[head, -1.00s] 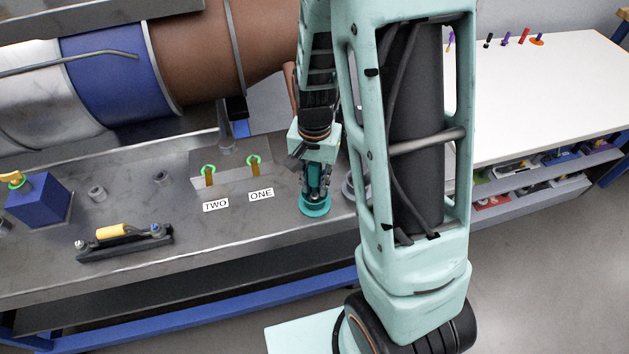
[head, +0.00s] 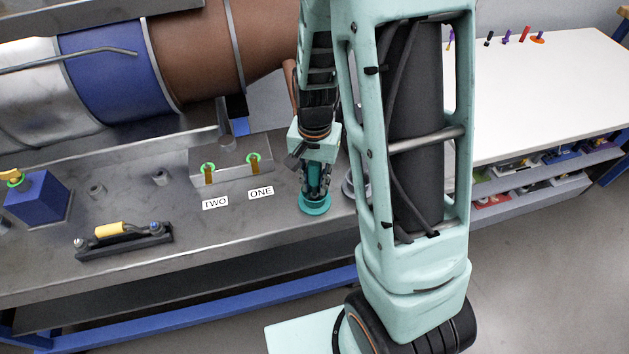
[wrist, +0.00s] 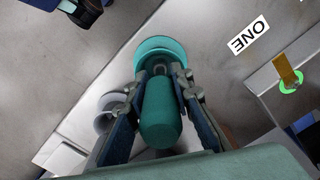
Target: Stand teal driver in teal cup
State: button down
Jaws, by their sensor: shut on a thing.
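The teal driver (wrist: 161,112) is upright between the fingers of my gripper (wrist: 160,88), with its rounded handle toward the wrist camera. My gripper also shows in the head view (head: 316,190), pointing down over the bench and shut on the driver. The teal cup (wrist: 160,47) sits directly below the driver; its round rim shows in the wrist view and its base (head: 315,207) in the head view. The driver's lower end is hidden by the fingers and cup, so I cannot tell how deep it is.
A grey ring-shaped cup (wrist: 108,108) stands close beside the teal cup. A metal block with green rings (head: 230,165) and labels ONE (head: 261,193) and TWO (head: 215,203) is to the left. A yellow-handled tool (head: 112,230) lies in a black holder farther left.

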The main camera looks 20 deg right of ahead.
aim_at(315, 163)
jog(key=c, duration=1.6)
grip_release()
jog(key=shift+r, duration=0.1)
notch_tip(315, 163, up, 12)
jog(key=shift+f, duration=0.1)
